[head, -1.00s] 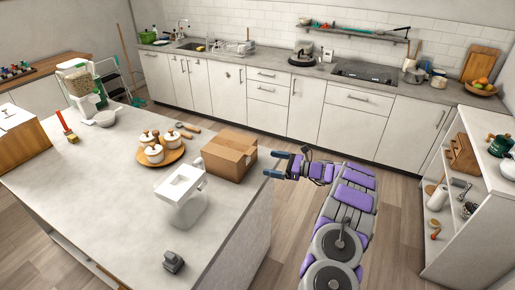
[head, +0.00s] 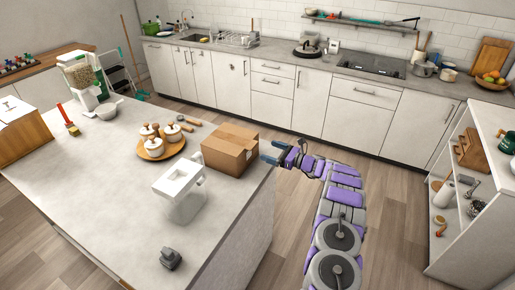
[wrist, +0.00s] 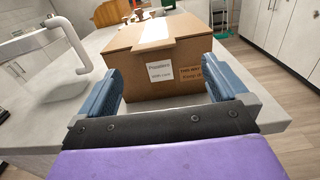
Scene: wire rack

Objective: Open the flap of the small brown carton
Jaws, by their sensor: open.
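The small brown carton (head: 231,150) stands on the grey island counter near its right edge. Its top looks closed, with a pale strip along it. In the wrist view the carton (wrist: 140,75) is straight ahead, with labels on its near side. My gripper (head: 274,153) is open and empty, just to the right of the carton in the head view. In the wrist view its two blue fingers (wrist: 163,92) are spread on either side of the carton's near face; I cannot tell whether they touch it.
A white pitcher-like container (head: 180,190) stands in front of the carton on the counter (head: 110,195). A wooden tray (head: 163,153) with white lidded pots is to its left. A small dark object (head: 171,258) lies near the front edge. Floor is free to the right.

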